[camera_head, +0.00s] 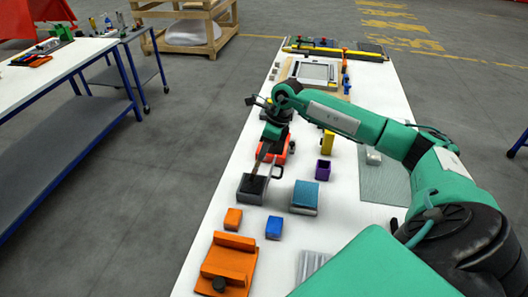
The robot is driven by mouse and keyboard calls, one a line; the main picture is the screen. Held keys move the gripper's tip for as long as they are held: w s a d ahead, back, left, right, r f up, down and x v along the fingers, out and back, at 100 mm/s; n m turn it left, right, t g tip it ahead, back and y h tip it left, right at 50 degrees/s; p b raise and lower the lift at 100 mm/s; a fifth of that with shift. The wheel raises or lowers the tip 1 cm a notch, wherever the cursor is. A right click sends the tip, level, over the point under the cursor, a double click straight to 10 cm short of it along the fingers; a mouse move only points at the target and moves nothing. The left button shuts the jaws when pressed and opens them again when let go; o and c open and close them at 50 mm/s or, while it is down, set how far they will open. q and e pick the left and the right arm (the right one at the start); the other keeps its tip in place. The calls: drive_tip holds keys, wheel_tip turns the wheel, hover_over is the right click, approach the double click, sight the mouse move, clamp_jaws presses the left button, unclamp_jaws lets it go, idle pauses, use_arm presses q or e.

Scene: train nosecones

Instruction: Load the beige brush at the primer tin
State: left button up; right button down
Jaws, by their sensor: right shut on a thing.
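My right gripper (268,143) is above the white table, shut on the beige brush (259,163), which is thin and points downward. Below it stands a dark grey open tin (251,190), which looks like the primer tin. The brush's lower end is at the tin's opening; I cannot tell whether it touches the inside. A dark handle shows at the tin's right. My left gripper is not in view.
An orange block (232,219), a blue block (273,228) and a teal-topped box (304,197) stand near the tin. An orange fixture (227,265) lies at the near left.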

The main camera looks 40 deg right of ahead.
drive_tip(key=shift+r+p, duration=0.95)
drive_tip(key=shift+r, duration=1.5)
